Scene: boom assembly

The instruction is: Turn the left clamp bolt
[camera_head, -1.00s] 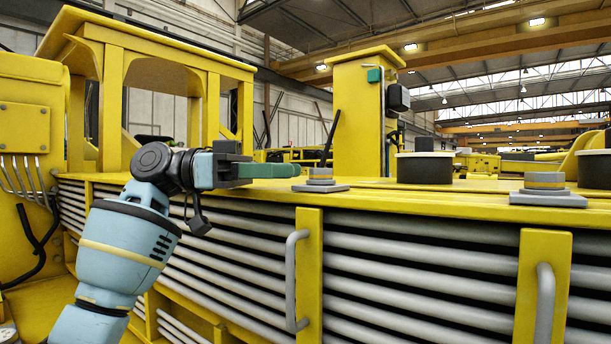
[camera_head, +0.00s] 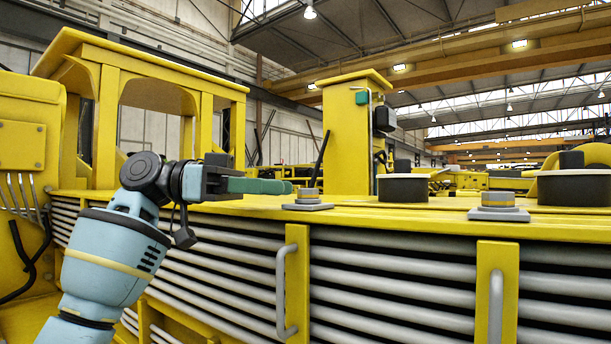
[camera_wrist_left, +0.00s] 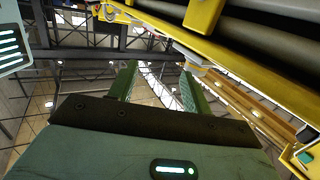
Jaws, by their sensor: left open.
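The left clamp bolt (camera_head: 308,196) is a grey hexagonal head with a yellowish band on a square grey base. It stands upright on the yellow deck edge in the head view. My left gripper (camera_head: 289,187) points right, with its green fingers level with the bolt head and their tips just left of it. The tips look close, but I cannot tell the depth gap. In the left wrist view the gripper's two fingers (camera_wrist_left: 160,80) are spread apart with nothing between them. My right gripper is out of view.
A second clamp bolt (camera_head: 498,206) stands farther right on the deck. A black round cap (camera_head: 403,188) and a yellow post (camera_head: 346,138) stand behind. Below the edge are grey pipes and a handle (camera_head: 283,290). The yellow cab frame (camera_head: 107,125) is at left.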

